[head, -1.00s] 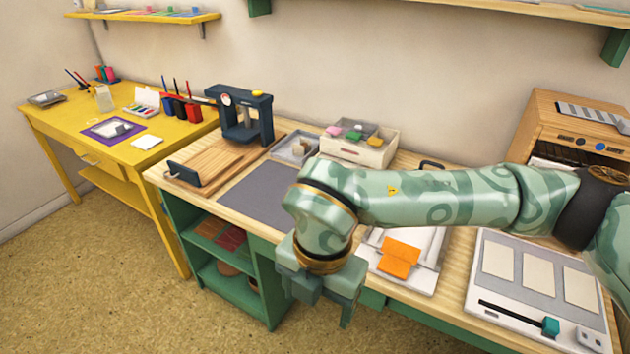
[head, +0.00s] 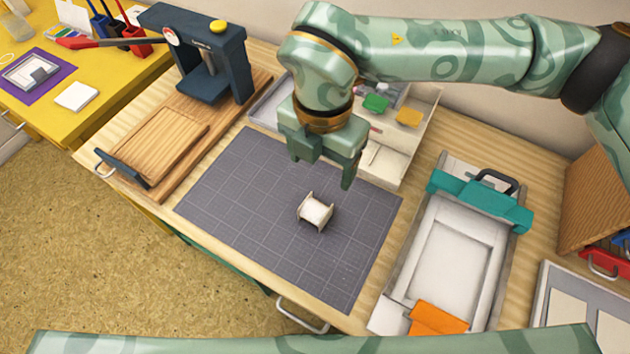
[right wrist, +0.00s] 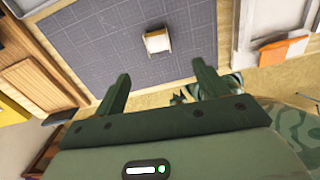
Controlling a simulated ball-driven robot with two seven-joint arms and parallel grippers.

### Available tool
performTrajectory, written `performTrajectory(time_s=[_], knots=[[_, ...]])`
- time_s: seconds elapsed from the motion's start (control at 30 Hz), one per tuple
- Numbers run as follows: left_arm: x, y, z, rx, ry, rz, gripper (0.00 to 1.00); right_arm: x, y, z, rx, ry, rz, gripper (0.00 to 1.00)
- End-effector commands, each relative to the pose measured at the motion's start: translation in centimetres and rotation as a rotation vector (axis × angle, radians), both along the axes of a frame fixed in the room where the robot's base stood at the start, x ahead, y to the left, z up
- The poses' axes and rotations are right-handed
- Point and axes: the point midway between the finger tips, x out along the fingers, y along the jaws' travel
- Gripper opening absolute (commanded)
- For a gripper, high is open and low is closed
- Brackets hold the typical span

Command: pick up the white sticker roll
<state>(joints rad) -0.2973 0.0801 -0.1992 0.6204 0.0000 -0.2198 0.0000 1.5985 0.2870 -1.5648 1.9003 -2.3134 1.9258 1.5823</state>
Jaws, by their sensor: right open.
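The white sticker roll (head: 315,212) sits on the dark grey gridded mat (head: 230,188), a little right of the mat's middle in the head view. It has pale wooden-looking end pieces. It also shows in the right wrist view (right wrist: 157,40), beyond my fingertips. My right gripper (head: 325,178) is open and empty, pointing down above the mat, apart from the roll and just behind it in the head view. Its two fingers also show in the right wrist view (right wrist: 160,80). My left gripper cannot be made out.
A dark blue press (head: 205,55) on a wooden board stands left of the mat. A pale box (head: 385,160) with colored pads stands behind it. A white tray device with teal clamp (head: 470,200) and orange piece (head: 437,320) lies to the right. The mat around the roll is clear.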

Motion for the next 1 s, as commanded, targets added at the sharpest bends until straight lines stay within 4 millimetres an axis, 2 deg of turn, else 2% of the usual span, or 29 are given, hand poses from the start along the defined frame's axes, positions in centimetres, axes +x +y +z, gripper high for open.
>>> performTrajectory(time_s=[0.4,0.73,0.9,1.0], knots=[[-2.0,0.0,-2.5,0.001,0.042,-0.001,0.39,-0.1,0.1,-9.4,-0.001,0.006,0.001,0.73],[-1.8,-0.1,-3.5,-0.001,0.039,-0.001,0.39,0.0,0.3,-12.1,0.0,0.004,0.001,0.73],[-2.4,-0.1,-4.9,-0.001,0.055,-0.001,0.39,0.2,0.9,-15.1,-0.001,0.006,0.001,0.73],[-2.6,-0.1,-5.3,-0.001,0.059,-0.001,0.39,0.1,0.8,-16.2,-0.001,0.006,0.0,0.73]])
